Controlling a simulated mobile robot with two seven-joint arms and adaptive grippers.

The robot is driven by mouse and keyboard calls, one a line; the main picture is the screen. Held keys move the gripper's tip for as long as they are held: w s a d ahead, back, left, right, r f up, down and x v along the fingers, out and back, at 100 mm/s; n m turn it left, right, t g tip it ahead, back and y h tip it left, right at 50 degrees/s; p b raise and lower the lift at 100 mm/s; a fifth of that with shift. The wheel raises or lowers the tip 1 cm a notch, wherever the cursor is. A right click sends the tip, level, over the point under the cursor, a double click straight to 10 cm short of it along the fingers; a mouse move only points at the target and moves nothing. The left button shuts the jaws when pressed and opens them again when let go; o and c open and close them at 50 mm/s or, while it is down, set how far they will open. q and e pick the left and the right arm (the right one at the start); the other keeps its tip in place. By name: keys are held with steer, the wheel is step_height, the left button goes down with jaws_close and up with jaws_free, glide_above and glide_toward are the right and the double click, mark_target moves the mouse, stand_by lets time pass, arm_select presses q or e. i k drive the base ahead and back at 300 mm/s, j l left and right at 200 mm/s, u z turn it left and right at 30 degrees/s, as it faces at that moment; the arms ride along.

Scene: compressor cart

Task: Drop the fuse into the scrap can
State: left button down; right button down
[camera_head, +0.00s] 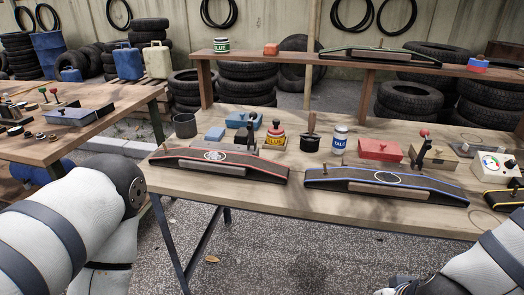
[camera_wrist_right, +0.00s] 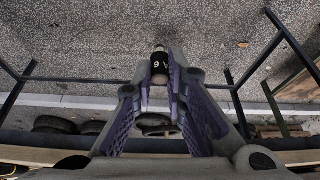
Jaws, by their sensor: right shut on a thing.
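The fuse (camera_wrist_right: 159,64), a small cylinder with a black band, white marks and a pale metal end, is between the fingertips of my right gripper (camera_wrist_right: 160,82) in the right wrist view. That gripper is shut on it, above the gravel floor. In the head view only a dark bit of the right gripper (camera_head: 402,286) shows at the bottom edge, in front of the bench; the fuse is not visible there. A dark grey open can (camera_head: 185,125), likely the scrap can, stands at the bench's left end. My left gripper is out of view.
The wooden bench (camera_head: 250,203) carries a red-edged panel (camera_head: 215,162), a blue-edged panel (camera_head: 385,186), a yellow-and-red jar (camera_head: 275,138), a black pot (camera_head: 310,142), a red box (camera_head: 379,150) and a white gauge box (camera_head: 492,164). A raised shelf (camera_head: 285,60) runs behind.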

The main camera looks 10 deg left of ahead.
mark_target(192, 132)
steer(key=i+j+z, duration=0.2)
steer(key=j, duration=2.6)
steer(key=k, duration=0.1)
